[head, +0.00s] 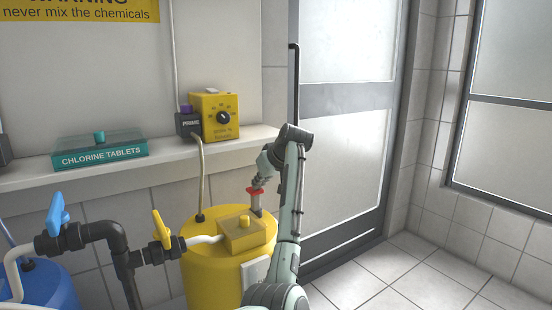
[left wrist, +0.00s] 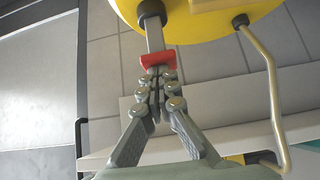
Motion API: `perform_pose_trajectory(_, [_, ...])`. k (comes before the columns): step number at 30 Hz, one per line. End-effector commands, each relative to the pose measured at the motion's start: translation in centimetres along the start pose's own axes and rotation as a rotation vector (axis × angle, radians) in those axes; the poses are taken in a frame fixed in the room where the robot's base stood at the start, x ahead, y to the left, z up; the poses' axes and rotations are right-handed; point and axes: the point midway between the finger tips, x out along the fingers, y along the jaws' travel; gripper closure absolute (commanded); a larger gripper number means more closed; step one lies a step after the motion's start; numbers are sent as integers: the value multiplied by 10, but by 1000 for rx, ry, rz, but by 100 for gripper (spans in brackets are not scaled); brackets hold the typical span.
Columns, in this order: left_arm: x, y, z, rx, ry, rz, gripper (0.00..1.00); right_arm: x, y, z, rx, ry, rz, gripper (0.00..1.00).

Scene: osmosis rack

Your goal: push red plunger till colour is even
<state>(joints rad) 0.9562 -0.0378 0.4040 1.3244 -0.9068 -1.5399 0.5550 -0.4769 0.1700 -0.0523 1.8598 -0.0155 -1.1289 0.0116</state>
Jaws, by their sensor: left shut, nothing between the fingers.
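The red plunger handle (head: 256,191) tops a pale metal rod (head: 256,203) standing upright from the lid of the yellow barrel (head: 208,270), at its right side. It also shows in the left wrist view (left wrist: 158,60), with the rod going into a dark collar (left wrist: 151,12). My left gripper (head: 257,184) is above the handle, pointing down, fingers shut and empty. In the left wrist view its fingertips (left wrist: 157,71) are at the red handle's edge; I cannot tell whether they press on it. A length of rod shows between handle and collar. My right gripper is not in view.
A yellow box (head: 242,235) sits on the barrel lid beside the plunger. Black pipes with a yellow valve (head: 162,230) and a blue valve (head: 57,213) stand left. The shelf behind holds a yellow dosing box (head: 214,117) and chlorine tablets (head: 99,150). A door is right.

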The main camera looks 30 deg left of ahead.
Motion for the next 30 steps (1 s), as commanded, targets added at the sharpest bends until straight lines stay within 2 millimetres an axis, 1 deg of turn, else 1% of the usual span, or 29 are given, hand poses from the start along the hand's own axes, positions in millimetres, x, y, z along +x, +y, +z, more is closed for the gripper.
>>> perform_pose_trajectory(1, [-5, -1, -8, 0, -1, 0, 100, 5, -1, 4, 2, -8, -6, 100])
perform_pose_trajectory(2, [-9, 0, -5, 0, 0, 4, 100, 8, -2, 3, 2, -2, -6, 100])
perform_pose_trajectory(9, [-61, 1, -4, -2, 3, 7, 100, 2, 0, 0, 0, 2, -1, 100])
perform_pose_trajectory(12, [-78, 1, -4, -1, 2, 6, 100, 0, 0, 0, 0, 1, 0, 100])
perform_pose_trajectory(15, [-92, 1, -4, -1, 3, 5, 100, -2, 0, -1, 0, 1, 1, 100])
perform_pose_trajectory(18, [-99, 0, -4, -1, 2, 3, 100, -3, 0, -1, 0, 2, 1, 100])
perform_pose_trajectory(21, [-102, 0, -4, -1, 1, 3, 100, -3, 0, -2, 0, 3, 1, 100])
perform_pose_trajectory(30, [-102, 0, -4, 0, 2, 3, 100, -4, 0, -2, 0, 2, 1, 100])
